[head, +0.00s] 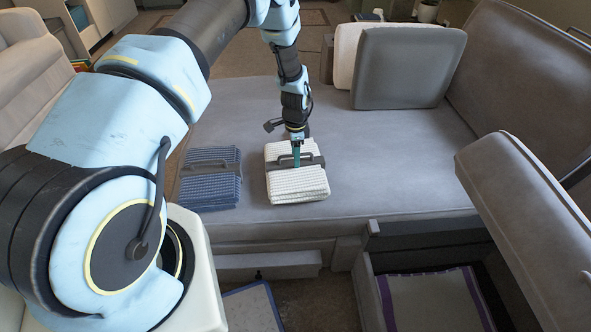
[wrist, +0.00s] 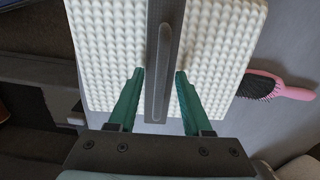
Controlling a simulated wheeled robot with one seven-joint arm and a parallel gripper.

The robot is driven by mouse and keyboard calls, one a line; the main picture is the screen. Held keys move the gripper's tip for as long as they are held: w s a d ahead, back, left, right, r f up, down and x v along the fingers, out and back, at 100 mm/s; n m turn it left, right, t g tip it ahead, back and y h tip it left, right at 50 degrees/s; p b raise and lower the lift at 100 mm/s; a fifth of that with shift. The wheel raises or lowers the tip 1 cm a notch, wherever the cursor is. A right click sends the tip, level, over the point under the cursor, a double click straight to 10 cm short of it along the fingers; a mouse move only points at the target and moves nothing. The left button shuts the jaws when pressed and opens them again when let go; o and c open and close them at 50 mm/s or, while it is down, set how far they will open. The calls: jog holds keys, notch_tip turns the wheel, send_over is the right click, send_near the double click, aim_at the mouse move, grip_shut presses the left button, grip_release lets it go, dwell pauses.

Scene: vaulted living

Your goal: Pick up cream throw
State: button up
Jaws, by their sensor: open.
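The cream throw (head: 303,185) is a folded, waffle-textured stack with a dark grey strap and handle across it. It lies on the grey sofa seat. In the wrist view the throw (wrist: 218,50) fills the upper middle, with the dark handle (wrist: 158,95) running up its centre. My gripper (head: 296,160) points down over the throw at the handle. In the wrist view the green fingers of my gripper (wrist: 159,74) are open, one on each side of the handle. I cannot tell whether they touch the throw.
A folded blue throw (head: 211,192) with its own strap lies just left. Two cushions (head: 405,68) stand at the back of the seat. A pink hairbrush (wrist: 270,87) lies beside the throw. An open compartment (head: 432,298) is at the front right. The seat's right side is clear.

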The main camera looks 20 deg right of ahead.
grip_shut()
dwell(1.3)
